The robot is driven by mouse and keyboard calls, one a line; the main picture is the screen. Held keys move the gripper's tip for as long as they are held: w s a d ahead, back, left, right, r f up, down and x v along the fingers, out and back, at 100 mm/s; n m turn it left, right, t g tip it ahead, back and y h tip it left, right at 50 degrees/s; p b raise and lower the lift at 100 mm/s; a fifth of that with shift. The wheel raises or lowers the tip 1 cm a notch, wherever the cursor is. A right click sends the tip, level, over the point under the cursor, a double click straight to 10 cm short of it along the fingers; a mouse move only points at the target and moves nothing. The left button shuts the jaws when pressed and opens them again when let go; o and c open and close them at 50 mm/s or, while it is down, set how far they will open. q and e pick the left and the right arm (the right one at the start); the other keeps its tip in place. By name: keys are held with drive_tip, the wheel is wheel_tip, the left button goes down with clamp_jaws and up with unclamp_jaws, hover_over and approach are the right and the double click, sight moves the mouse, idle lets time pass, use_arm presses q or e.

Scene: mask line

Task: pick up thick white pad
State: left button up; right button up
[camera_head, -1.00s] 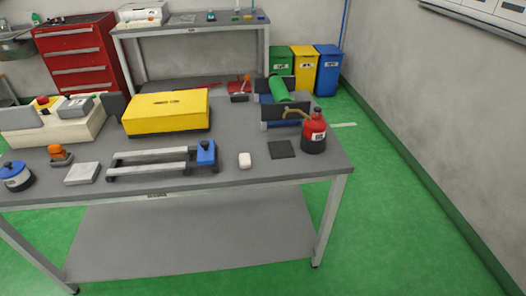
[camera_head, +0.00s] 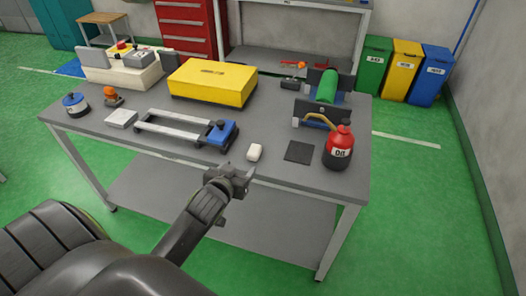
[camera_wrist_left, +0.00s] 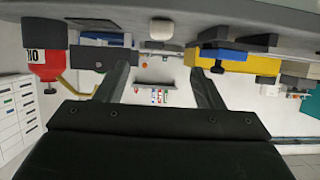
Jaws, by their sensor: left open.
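The thick white pad (camera_head: 255,152) is a small rounded white block lying near the front edge of the table (camera_head: 270,175). It also shows in the left wrist view (camera_wrist_left: 162,28), at the top between the finger lines. My left gripper (camera_head: 246,180) is open and empty, just in front of the table edge and close to the pad, not touching it. Its two dark fingers also stand apart in the left wrist view (camera_wrist_left: 163,85). My right gripper is not in view.
A blue-ended rail frame (camera_head: 180,132) lies left of the pad. A dark square mat (camera_head: 299,152) and a red can (camera_head: 338,148) are on its right. A yellow case (camera_head: 212,82) stands behind. A flat pale block (camera_head: 121,118) lies farther left.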

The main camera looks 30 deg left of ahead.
sight(252, 153)
use_arm(q)
drive_tip(key=x, duration=0.9)
drive_tip(key=shift+w+f, duration=0.1)
drive_tip(key=shift+w, duration=0.05)
drive_tip(key=shift+f+p+x, duration=0.1)
drive_tip(key=shift+p+x, duration=0.15)
drive_tip(key=shift+x, duration=1.25)
drive_tip(key=shift+f+p+x, duration=0.15)
drive_tip(key=shift+p+x, duration=0.05)
drive_tip(key=shift+x, duration=1.3)
drive_tip(key=shift+c, duration=0.3)
drive_tip(key=c, duration=1)
